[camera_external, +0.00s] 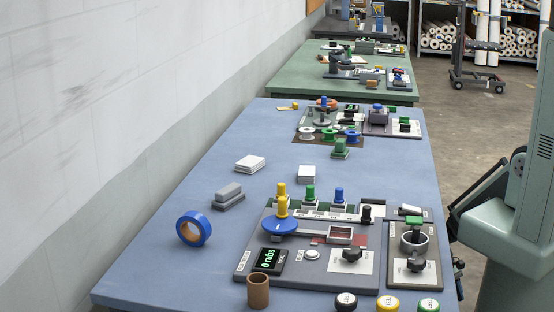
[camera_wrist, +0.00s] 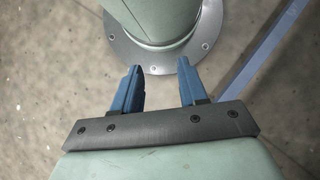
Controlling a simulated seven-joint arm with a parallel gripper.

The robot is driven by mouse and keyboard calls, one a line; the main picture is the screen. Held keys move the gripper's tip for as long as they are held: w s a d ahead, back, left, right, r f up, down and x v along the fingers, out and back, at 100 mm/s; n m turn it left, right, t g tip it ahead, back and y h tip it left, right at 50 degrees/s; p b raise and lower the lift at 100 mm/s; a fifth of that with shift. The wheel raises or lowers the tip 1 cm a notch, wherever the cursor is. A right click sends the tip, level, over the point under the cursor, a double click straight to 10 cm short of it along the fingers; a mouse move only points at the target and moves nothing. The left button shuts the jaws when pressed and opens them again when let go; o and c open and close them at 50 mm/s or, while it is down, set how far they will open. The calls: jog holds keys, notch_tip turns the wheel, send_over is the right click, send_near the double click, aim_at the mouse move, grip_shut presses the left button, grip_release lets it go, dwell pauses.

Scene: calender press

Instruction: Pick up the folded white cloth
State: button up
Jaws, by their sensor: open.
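A folded white, layered, flat piece (camera_external: 250,163) lies on the blue table, left of its middle; it looks like the folded cloth. A second small white stack (camera_external: 307,174) lies to its right; I cannot tell for sure whether it is cloth or paper. My gripper (camera_wrist: 161,72) is open and empty in the wrist view, its two blue fingers apart. It points at the floor and a round bolted base flange, with no cloth in that view. In the external view my arm is at the right edge, off the table; the fingers cannot be made out there.
A blue tape roll (camera_external: 194,229) and grey blocks (camera_external: 228,196) lie near the white pieces. A press board (camera_external: 240,262) with coloured knobs fills the front right. A brown cup (camera_external: 258,291) stands at the front edge.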

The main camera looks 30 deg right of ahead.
jog(key=o, duration=1)
jog(key=shift+w, duration=0.1)
